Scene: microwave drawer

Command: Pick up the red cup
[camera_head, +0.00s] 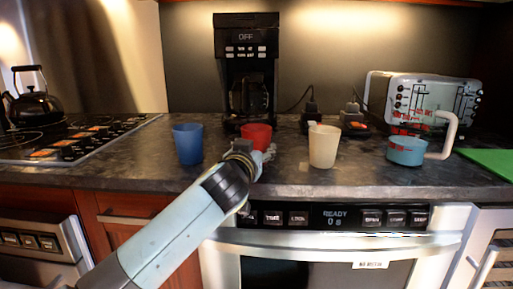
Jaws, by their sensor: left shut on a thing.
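The red cup (257,134) stands on the dark counter, in front of the coffee maker. My left arm comes in from the lower left, and my left gripper (262,153) is at the red cup, shut on it. The gripper covers the cup's lower part, so I cannot tell whether its base touches the counter. My right gripper is not in view.
A blue cup (187,143) stands left of the red cup, and a cream cup (323,146) stands to its right. A blue pot (407,150) with a pale handle is further right. The coffee maker (247,60) and toaster (428,100) stand behind.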

